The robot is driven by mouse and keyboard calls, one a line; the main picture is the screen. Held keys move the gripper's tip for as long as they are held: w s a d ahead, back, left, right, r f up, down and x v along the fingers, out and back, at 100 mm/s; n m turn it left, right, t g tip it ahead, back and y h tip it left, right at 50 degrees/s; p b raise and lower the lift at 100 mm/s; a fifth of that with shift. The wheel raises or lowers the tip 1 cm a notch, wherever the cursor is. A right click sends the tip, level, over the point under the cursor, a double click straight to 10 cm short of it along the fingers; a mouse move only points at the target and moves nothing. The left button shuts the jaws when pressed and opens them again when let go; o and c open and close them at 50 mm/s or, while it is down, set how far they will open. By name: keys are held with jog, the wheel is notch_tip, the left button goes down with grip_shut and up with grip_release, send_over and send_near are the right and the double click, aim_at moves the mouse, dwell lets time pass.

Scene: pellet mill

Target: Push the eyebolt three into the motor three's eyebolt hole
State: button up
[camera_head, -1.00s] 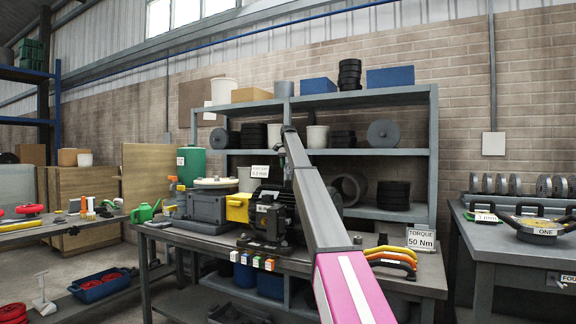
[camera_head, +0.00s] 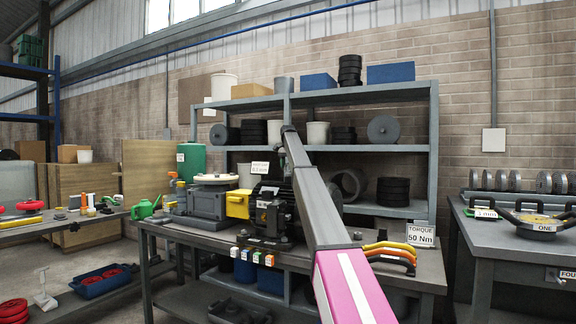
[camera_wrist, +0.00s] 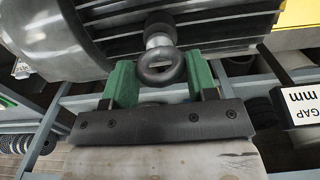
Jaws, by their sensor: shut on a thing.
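The motor (camera_head: 269,212) is a dark finned machine on the middle bench, partly hidden by my arm in the head view. Its grey finned casing (camera_wrist: 65,42) fills the top of the wrist view. The eyebolt (camera_wrist: 160,69) is a dark ring with a pale shank, pointing at the casing. The shank's end meets a dark round spot on the casing; I cannot tell how deep it sits. My gripper (camera_wrist: 161,80) has green fingers, shut on the eyebolt with one finger at each side of the ring. No number is readable on the motor or eyebolt.
A yellow guard (camera_head: 238,205) and a grey pump-like unit (camera_head: 204,200) stand left of the motor. Coloured handles (camera_head: 390,255) and a torque sign (camera_head: 421,237) are at the bench's right. A shelf (camera_head: 375,150) stands behind. A gap sign (camera_wrist: 302,98) shows at the wrist view's right.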

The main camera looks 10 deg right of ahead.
jog(key=shift+f, duration=0.35)
jog(key=o, duration=1.4)
jog(key=shift+c, duration=0.2)
jog(key=shift+f, duration=0.1)
notch_tip(320, 180, up, 7)
jog(key=shift+r, duration=0.3)
